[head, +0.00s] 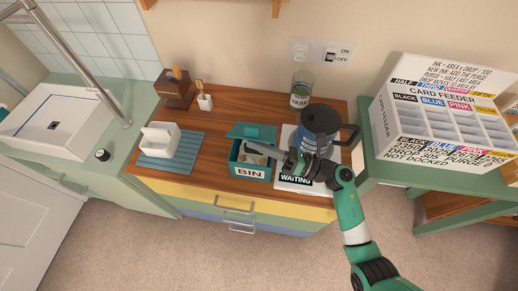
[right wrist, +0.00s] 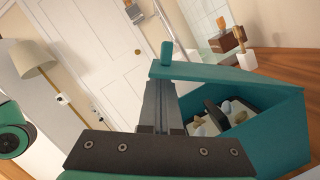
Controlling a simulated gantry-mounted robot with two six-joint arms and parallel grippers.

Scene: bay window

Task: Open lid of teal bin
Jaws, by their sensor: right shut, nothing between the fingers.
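The teal bin (head: 238,165), labelled BIN, stands on the wooden counter. Its teal lid (head: 242,130) lies toward the back of the bin and leaves part of the opening uncovered; the lid also shows in the right wrist view (right wrist: 215,75) with an upright knob (right wrist: 166,53). Pale items (right wrist: 228,108) are inside the bin. My right gripper (head: 254,147) reaches in from the right over the bin, shut and empty. In the right wrist view its fingertips (right wrist: 160,84) are at the lid's edge below the knob; I cannot tell whether they touch. My left gripper is not in view.
A dark blue jug (head: 320,124) stands on the white WAITING mat (head: 298,184) right of the bin, close to my right wrist. A vase (head: 300,92) stands behind. A white holder on a blue slatted mat (head: 165,164) is at left. A card feeder (head: 440,112) stands far right.

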